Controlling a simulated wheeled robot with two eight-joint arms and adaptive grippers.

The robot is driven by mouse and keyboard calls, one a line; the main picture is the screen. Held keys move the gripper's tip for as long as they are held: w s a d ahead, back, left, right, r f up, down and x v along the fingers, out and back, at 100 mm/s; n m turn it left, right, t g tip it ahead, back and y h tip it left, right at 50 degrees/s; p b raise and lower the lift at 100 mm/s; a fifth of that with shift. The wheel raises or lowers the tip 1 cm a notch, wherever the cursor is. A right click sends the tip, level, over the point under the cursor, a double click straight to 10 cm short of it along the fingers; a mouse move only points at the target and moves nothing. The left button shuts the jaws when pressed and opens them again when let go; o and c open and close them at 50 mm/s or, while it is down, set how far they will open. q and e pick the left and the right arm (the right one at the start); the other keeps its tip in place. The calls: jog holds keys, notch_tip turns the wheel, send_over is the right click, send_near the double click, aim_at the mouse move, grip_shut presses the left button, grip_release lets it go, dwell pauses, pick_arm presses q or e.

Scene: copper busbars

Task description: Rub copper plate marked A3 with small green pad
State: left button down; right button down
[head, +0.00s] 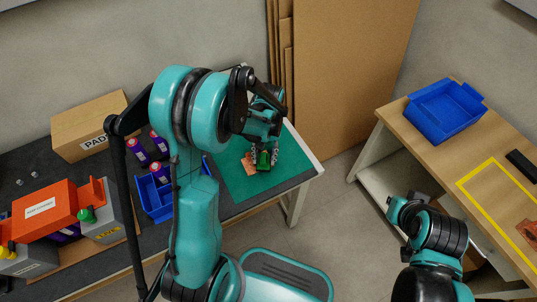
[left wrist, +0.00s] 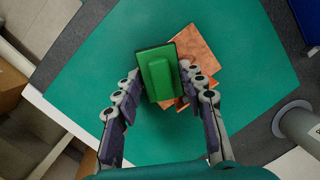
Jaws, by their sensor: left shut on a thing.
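The small green pad (head: 263,160) is held in my left gripper (head: 262,156) above the green mat. In the left wrist view the pad (left wrist: 157,73) is between the two fingers of my left gripper (left wrist: 162,85), which are closed on its sides. Several overlapping copper plates (left wrist: 196,48) lie on the mat, partly under the pad; they also show in the head view (head: 249,163). Whether the pad touches a plate cannot be told. No A3 marking can be read. My right arm shows at the lower right, but its gripper is not visible.
The green mat (head: 235,183) is clear around the plates. A blue bin (head: 153,199), purple cans (head: 138,152), a cardboard box (head: 80,127) and an orange-topped box (head: 45,210) stand left. A blue tray (head: 443,110) is on the right table.

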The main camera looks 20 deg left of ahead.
pick_arm(q)
jog(key=shift+s+a+f, duration=0.1)
jog(key=shift+s+a, duration=0.75)
jog(key=shift+s, duration=0.1)
jog(key=shift+s+a, duration=1.15)
jog(key=shift+s, duration=0.1)
jog(key=shift+r, duration=0.2)
jog(key=shift+s+p+v, duration=0.2)
jog(key=shift+p+v, duration=0.5)
jog(key=shift+v, duration=0.25)
jog(key=shift+s+p+v, duration=0.2)
jog(key=shift+p+v, duration=0.45)
jog(key=shift+v, duration=0.3)
jog(key=shift+s+p+v, duration=0.2)
jog(key=shift+p+v, duration=0.5)
jog(key=shift+v, duration=0.3)
jog(key=p+v, duration=0.2)
jog(key=v, duration=0.1)
jog(key=shift+s+r, duration=0.1)
jog(key=shift+s, duration=0.15)
